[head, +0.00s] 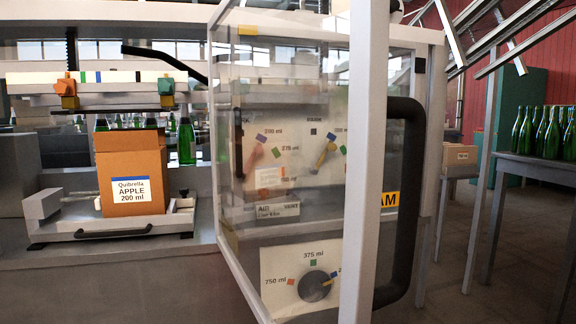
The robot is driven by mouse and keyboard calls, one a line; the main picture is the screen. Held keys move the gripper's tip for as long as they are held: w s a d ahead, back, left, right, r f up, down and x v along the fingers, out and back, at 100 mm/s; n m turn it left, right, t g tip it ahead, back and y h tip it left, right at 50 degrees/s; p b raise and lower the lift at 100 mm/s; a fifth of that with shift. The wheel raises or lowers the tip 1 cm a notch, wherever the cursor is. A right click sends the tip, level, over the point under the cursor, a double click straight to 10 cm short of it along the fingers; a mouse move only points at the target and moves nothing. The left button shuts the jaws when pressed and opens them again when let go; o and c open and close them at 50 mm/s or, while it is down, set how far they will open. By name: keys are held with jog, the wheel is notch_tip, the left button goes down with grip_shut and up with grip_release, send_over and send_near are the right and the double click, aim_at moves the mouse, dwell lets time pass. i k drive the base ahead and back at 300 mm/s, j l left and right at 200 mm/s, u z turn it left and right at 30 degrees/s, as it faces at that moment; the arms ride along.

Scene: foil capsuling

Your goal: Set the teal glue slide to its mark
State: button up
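The teal glue slide (166,86) hangs on the right part of a pale horizontal rail (130,77) at the upper left of the head view. It has a teal knob over a yellowish block. An orange slide (66,86) sits at the rail's left part. Small coloured marks, including a blue one (83,77), lie along the rail between the two slides. The teal slide stands right of these marks; a mark directly behind it cannot be made out. My gripper is not in view.
A clear framed door (290,130) with a black handle (404,200) stands before a dial panel (300,278). An open carton (131,175) labelled apple, 200 ml, sits on a carrier below the rail. A dark curved bar (165,58) passes near the teal slide. Bottles (540,132) stand right.

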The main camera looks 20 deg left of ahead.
aim_at(166, 85)
jog(key=i+l+u, duration=0.35)
jog(key=i+l, duration=0.35)
jog(key=l, duration=0.15)
jog(key=u, duration=1.9)
